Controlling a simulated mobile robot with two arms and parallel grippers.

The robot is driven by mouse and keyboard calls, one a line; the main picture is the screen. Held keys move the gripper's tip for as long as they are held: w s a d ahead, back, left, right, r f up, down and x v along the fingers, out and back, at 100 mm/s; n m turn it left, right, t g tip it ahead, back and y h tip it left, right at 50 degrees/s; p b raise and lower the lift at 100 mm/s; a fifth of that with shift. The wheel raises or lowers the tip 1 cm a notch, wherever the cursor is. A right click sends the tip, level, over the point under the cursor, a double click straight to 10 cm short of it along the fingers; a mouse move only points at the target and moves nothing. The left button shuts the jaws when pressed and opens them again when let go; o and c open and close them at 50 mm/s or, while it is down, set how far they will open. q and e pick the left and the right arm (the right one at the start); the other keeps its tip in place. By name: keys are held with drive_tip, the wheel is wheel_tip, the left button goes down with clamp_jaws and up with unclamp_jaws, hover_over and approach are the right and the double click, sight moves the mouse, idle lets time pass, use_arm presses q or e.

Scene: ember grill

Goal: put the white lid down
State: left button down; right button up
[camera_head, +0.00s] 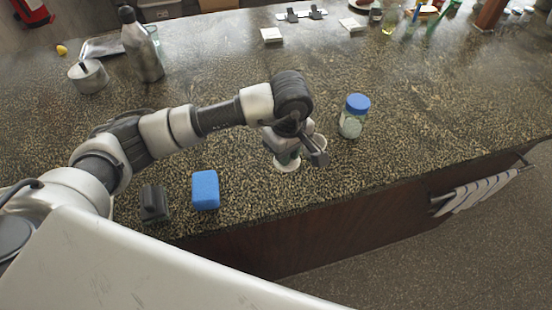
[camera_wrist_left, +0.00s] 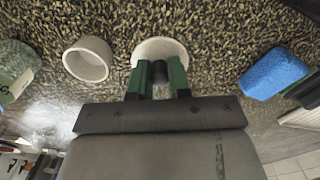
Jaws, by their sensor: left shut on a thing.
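The white lid (camera_head: 287,165) is a round pale disc under my left gripper, close to the counter's front edge. It also shows in the left wrist view (camera_wrist_left: 150,46), beyond the fingertips. My left gripper (camera_wrist_left: 159,80) is shut on the lid's dark knob, between its green fingers. In the head view the gripper (camera_head: 291,157) hides much of the lid. The lid is at or just above the counter top (camera_head: 400,150); I cannot tell whether it touches. My right gripper is not in view.
A jar with a blue cap (camera_head: 354,116) stands to the right. A blue sponge (camera_head: 205,190) and a dark block (camera_head: 154,203) are to the left, near the front edge.

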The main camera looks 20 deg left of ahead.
sight(278, 175)
use_arm(q)
drive_tip(key=shift+s+a+f, duration=0.15)
drive_tip(key=shift+a, duration=0.25)
drive_tip(key=shift+s+a+f, duration=0.1)
drive_tip(key=shift+a+f, duration=0.05)
drive_tip(key=shift+a, duration=0.2)
drive_tip(key=shift+s+a+f, duration=0.1)
drive_tip(key=shift+a+f, duration=0.1)
drive_tip(key=shift+a, duration=0.05)
drive_tip(key=shift+f+p, duration=0.25)
drive_tip(key=shift+p, duration=0.1)
wheel_tip(278, 175, down, 3)
drive_tip(key=shift+f+p, duration=0.2)
drive_tip(key=shift+p, duration=0.5)
drive_tip(key=shift+f, duration=0.2)
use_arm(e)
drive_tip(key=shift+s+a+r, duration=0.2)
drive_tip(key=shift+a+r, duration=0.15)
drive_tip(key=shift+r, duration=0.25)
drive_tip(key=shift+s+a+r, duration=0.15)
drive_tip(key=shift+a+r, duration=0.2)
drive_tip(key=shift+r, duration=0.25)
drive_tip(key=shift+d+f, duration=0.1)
